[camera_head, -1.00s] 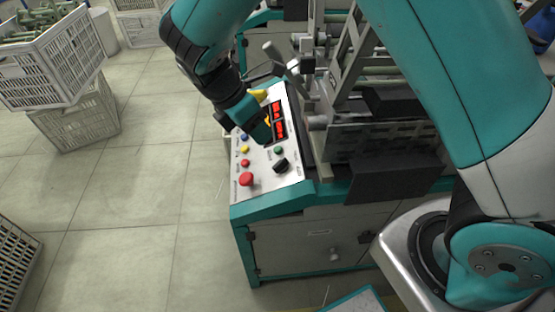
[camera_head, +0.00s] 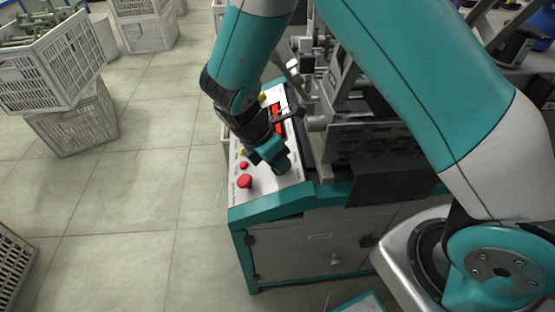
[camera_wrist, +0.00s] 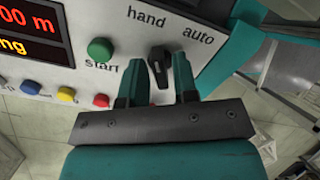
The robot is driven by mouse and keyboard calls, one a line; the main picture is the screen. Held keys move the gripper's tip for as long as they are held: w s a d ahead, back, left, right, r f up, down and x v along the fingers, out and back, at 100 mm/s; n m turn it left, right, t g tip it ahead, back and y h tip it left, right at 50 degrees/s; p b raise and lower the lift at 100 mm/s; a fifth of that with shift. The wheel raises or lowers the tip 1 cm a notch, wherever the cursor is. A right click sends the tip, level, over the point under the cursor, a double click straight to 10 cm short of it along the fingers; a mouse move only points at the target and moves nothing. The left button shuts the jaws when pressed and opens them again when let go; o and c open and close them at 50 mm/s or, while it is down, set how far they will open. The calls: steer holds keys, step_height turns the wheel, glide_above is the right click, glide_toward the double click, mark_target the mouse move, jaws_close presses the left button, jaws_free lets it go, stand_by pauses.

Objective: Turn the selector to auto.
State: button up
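The black selector knob (camera_wrist: 159,62) is on the white panel (camera_wrist: 105,15) in the wrist view, below the printed words "hand" and "auto". Its grip stands roughly upright in the picture; exactly which word it points to is hard to tell. My gripper (camera_wrist: 160,65) is open, with one teal finger on each side of the knob and a visible gap to it. In the head view my gripper (camera_head: 282,166) is over the lower right of the panel and hides the knob.
A green start button (camera_wrist: 100,50) is left of the knob. Blue, yellow and red buttons (camera_wrist: 101,100) lie near the left finger. A red mushroom button (camera_head: 244,181) is on the panel's near left. The winding machine (camera_head: 370,140) stands right of the panel.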

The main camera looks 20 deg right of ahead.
jaws_close()
steer(key=shift+r, duration=0.1)
steer(key=shift+r+m+p, duration=0.1)
steer(key=shift+m+p, duration=0.9)
steer(key=shift+m, duration=0.1)
steer(key=m+p, duration=0.1)
steer(key=m, duration=0.1)
steer(key=shift+m, duration=0.3)
steer(key=m+p, duration=0.2)
steer(key=m, duration=0.1)
steer(key=shift+s+m, duration=0.15)
steer(key=shift+m, duration=0.15)
steer(key=shift+a+m+p, duration=0.1)
steer(key=shift+m+p, duration=0.3)
steer(key=shift+m, duration=1.4)
